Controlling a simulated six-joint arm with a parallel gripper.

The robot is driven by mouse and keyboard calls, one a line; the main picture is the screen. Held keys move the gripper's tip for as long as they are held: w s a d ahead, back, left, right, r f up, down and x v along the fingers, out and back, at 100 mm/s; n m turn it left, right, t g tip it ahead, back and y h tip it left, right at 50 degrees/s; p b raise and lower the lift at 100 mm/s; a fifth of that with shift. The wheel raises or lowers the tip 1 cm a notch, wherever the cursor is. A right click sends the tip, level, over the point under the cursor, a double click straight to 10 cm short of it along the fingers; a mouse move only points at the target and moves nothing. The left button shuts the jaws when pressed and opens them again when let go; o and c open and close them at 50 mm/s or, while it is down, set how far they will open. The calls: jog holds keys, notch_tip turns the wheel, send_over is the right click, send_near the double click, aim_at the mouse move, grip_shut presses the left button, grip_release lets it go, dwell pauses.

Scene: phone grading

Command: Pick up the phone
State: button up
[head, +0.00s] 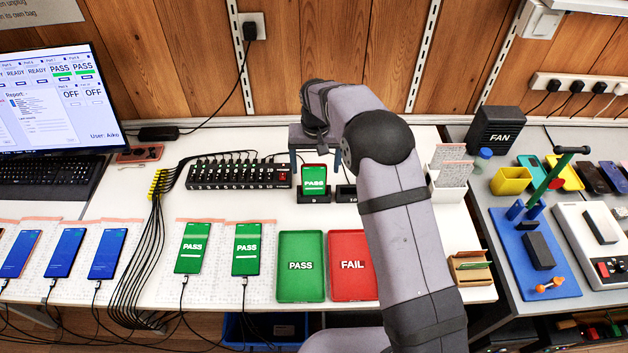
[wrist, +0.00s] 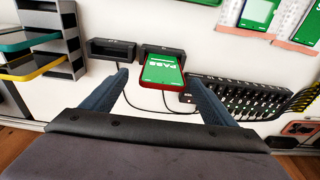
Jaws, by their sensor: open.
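A phone (head: 314,179) with a green PASS screen and a reddish edge stands leaning back in a black dock (head: 313,197). In the wrist view the phone (wrist: 163,68) appears with its screen text upside down. My gripper (wrist: 160,82) is open, with one finger on each side of the phone in that view. I see no contact between the fingers and the phone.
An empty second dock (head: 346,193) stands to the right. A black numbered hub (head: 240,176) with cables is to the left. A green PASS tray (head: 301,266) and red FAIL tray (head: 352,266) lie in front. Several cabled phones (head: 192,248) lie on mats.

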aim_at(314, 173)
jog(key=shift+w+a+f+p, duration=0.1)
jog(key=shift+w+f+p, duration=0.1)
jog(key=shift+f+p, duration=0.45)
jog(key=shift+w+a+f+p, duration=0.15)
jog(key=shift+f+p, duration=0.1)
jog(key=shift+f, duration=0.85)
jog(key=shift+w+d+f+p, duration=0.1)
jog(key=shift+w+f+p, duration=0.1)
jog(key=shift+f+p, duration=0.45)
jog(key=shift+f, duration=0.15)
jog(key=c, duration=1.3)
jog(key=shift+b, duration=0.3)
notch_tip(314, 173, up, 9)
jog(key=b, duration=0.3)
jog(key=shift+r, duration=0.55)
jog(key=s+d+p, duration=0.2)
jog(key=d+p, duration=0.1)
jog(key=d, duration=0.5)
jog(key=s+d+p, duration=0.3)
jog(key=d+p, duration=0.1)
jog(key=d, duration=0.5)
jog(key=s+d+p, duration=0.3)
jog(key=d, duration=0.5)
jog(key=shift+d+f, duration=0.15)
jog(key=shift+d, duration=0.1)
